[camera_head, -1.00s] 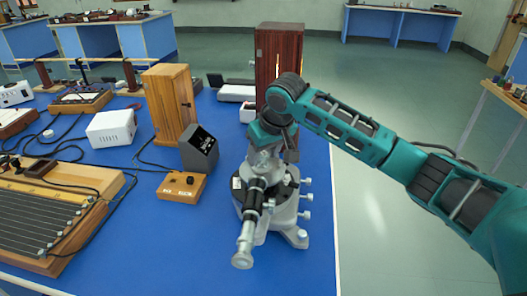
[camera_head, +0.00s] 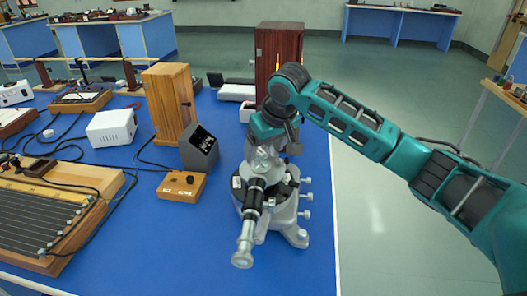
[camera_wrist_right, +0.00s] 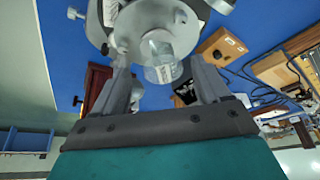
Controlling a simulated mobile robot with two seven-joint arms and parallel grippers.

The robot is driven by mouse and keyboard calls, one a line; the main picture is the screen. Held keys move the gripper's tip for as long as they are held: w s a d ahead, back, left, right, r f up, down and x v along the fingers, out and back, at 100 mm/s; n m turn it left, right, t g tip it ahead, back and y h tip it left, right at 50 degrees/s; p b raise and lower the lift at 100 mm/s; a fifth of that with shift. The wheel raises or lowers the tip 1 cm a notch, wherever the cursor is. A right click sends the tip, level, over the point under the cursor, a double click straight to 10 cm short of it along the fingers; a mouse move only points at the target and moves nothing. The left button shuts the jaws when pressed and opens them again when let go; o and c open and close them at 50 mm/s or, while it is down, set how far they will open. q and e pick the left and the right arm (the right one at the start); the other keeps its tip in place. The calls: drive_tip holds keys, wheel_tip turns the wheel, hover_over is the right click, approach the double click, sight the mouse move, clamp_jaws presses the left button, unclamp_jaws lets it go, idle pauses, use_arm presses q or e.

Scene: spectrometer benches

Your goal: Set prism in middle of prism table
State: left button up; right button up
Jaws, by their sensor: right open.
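The spectrometer (camera_head: 268,208) stands near the right edge of the blue bench, its telescope tube pointing toward me. My right gripper (camera_head: 266,150) is above its middle, pointing down. In the right wrist view, my right gripper (camera_wrist_right: 160,72) is open, with a finger on each side of a clear glassy piece, which looks like the prism (camera_wrist_right: 162,58). Gaps show between it and both fingers. It appears at the round metal prism table (camera_wrist_right: 140,25); whether it is exactly centred I cannot tell. In the head view the wrist and gripper largely hide the prism. My left gripper is out of view.
A dark grey box with a screen (camera_head: 200,149) and a small wooden control box (camera_head: 182,186) stand left of the spectrometer. A wooden cabinet (camera_head: 168,102) and a reddish-brown cabinet (camera_head: 279,55) stand behind. Bare blue bench (camera_head: 190,240) lies at front left.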

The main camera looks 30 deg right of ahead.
drive_tip(key=v, duration=1)
drive_tip(key=shift+s+d, duration=0.1)
